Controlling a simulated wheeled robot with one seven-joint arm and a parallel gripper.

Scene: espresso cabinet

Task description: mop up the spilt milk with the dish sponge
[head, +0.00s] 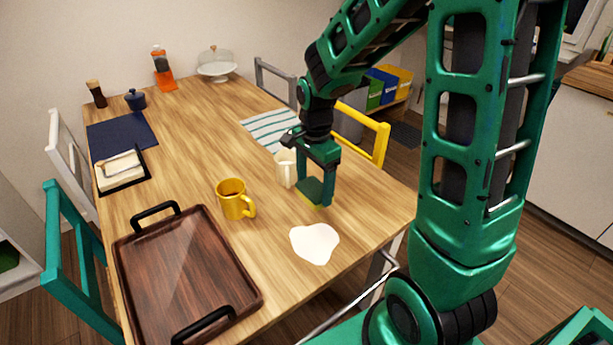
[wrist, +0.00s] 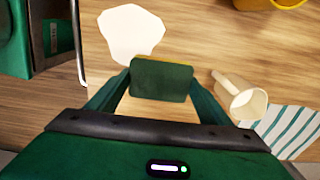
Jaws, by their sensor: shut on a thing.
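The spilt milk (head: 314,243) is a white puddle on the wooden table near its front right edge; it also shows in the wrist view (wrist: 130,33). The dish sponge (wrist: 162,80) has a dark green face and a thin yellow edge. My gripper (head: 317,200) is shut on the sponge (head: 312,192), with one finger at each side of it. In the head view the sponge is just behind the puddle and low over the table. I cannot tell whether it touches the wood.
A yellow mug (head: 233,201) stands left of the puddle. A cream cup (head: 284,170) is close behind my gripper, beside a striped cloth (head: 262,124). A brown tray (head: 185,270) with black handles lies at the front left. A yellow chair (head: 366,130) stands at the right edge.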

